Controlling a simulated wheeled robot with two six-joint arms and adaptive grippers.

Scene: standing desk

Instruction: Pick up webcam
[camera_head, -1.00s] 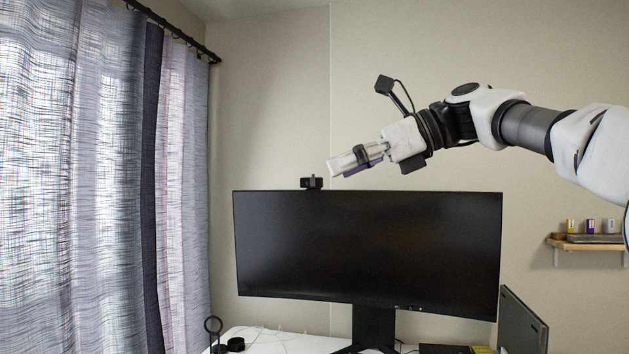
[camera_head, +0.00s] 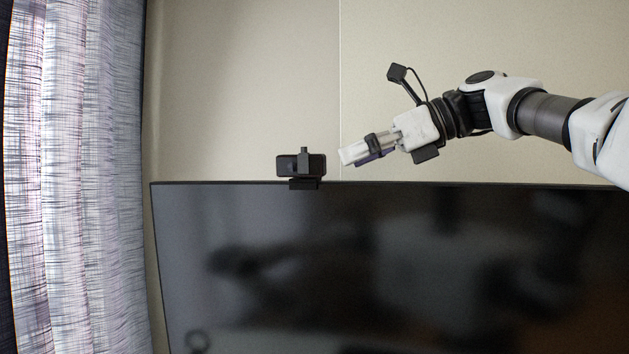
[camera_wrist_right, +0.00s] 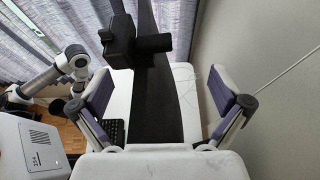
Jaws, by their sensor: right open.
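The black webcam (camera_head: 312,166) sits on the top edge of the monitor (camera_head: 400,260) in the head view. It also shows near the top of the right wrist view (camera_wrist_right: 119,42), beyond my fingertips and left of the middle. My right gripper (camera_head: 342,158) is just right of the webcam, a little above the monitor's edge, pointing left and slightly down. In the right wrist view its two purple-padded fingers (camera_wrist_right: 166,92) are spread apart, with nothing held between them and a gap to the webcam. My left gripper does not show clearly.
A curtain (camera_head: 75,170) hangs at the left. A plain wall (camera_head: 240,90) is behind the monitor. The right wrist view shows a white desk (camera_wrist_right: 190,110) below and a keyboard (camera_wrist_right: 118,128) beside the monitor.

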